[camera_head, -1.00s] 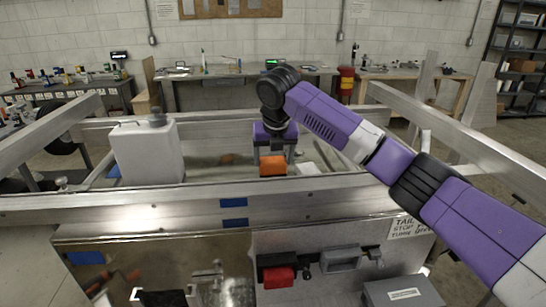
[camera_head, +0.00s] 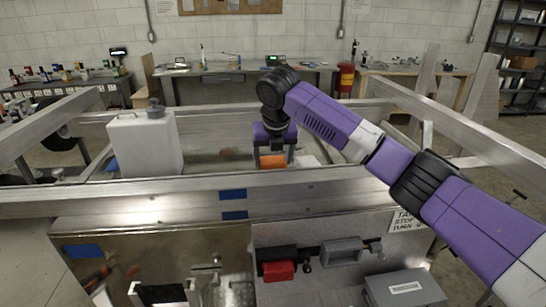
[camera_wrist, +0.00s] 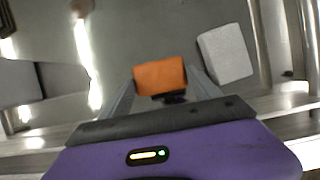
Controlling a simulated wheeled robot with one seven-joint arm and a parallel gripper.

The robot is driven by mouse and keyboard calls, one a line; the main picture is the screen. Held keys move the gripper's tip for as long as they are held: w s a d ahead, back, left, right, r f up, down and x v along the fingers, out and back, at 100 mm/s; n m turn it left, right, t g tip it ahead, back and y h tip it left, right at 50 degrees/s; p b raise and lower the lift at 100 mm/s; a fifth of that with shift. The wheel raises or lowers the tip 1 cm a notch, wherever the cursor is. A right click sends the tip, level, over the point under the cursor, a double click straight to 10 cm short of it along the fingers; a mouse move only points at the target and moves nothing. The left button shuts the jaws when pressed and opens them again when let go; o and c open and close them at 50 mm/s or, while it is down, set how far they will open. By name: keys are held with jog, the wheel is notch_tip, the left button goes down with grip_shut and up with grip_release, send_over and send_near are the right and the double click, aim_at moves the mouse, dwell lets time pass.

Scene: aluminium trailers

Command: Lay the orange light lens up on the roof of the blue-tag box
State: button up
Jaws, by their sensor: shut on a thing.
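The orange light lens (camera_head: 271,162) is held in my gripper (camera_head: 273,157), just beyond the near aluminium rail in the head view. The rail hides the lens's lower part there. In the wrist view the orange lens (camera_wrist: 160,77) sits between the two fingertips (camera_wrist: 160,92), with a dark piece at its lower edge. A metal box face with a blue tag (camera_head: 85,254) stands at the lower left of the head view, in front of the rail. I cannot tell its roof clearly.
Aluminium rails (camera_head: 130,197) cross the front; two more blue patches (camera_head: 232,194) mark them. A white jug (camera_head: 145,145) stands left of my gripper. A red light (camera_head: 279,270), a grey housing (camera_head: 341,251) and a grey box (camera_head: 404,290) are at the front.

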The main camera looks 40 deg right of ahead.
jog(key=shift+f, duration=0.25)
jog(key=o, duration=1.6)
jog(key=shift+o, duration=0.2)
jog(key=shift+r+p, duration=4)
jog(key=shift+r, duration=0.55)
